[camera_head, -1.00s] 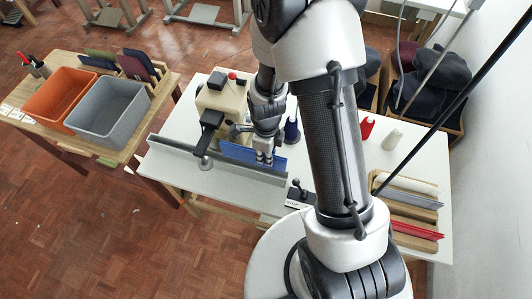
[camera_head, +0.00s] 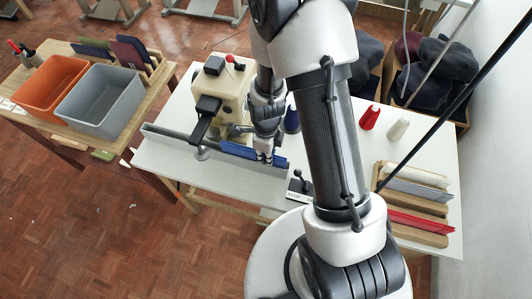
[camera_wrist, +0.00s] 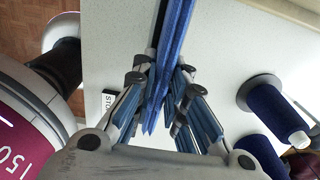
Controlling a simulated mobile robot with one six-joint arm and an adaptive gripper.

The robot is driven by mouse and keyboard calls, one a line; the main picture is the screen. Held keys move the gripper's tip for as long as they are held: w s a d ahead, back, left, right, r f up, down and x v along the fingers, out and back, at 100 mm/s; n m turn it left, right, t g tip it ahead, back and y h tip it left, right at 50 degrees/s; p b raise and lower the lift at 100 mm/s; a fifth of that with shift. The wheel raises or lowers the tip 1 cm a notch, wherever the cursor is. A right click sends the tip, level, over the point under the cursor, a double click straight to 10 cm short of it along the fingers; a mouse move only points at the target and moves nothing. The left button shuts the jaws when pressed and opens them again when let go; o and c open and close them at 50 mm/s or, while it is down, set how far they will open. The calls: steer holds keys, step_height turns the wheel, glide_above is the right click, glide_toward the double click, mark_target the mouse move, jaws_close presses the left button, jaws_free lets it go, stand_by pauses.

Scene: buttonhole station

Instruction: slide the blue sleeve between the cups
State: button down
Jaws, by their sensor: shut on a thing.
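The blue sleeve (camera_head: 237,150) is a long flat strip of cloth. My gripper (camera_head: 267,159) is shut on its right part and holds it close to the long grey rail. In the wrist view the sleeve (camera_wrist: 174,45) runs away from me between the fingers (camera_wrist: 162,76). A second cup is not clearly visible.
The grey rail (camera_head: 180,142) crosses the white table's front. The cream machine (camera_head: 216,82) stands behind. A small lever block (camera_head: 299,187), blue (camera_head: 291,121), red (camera_head: 370,117) and white (camera_head: 398,129) spools and a wooden rack (camera_head: 408,228) are to the right.

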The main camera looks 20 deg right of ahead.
mark_target(248, 148)
steer(key=shift+w+a+f, duration=0.1)
steer(key=shift+w+a, duration=0.75)
steer(key=shift+a, duration=0.35)
steer(key=shift+w+a, duration=0.85)
steer(key=shift+a, duration=0.3)
steer(key=c, duration=1.5)
jaws_free()
steer(key=shift+c, duration=0.2)
step_height(248, 148, up, 12)
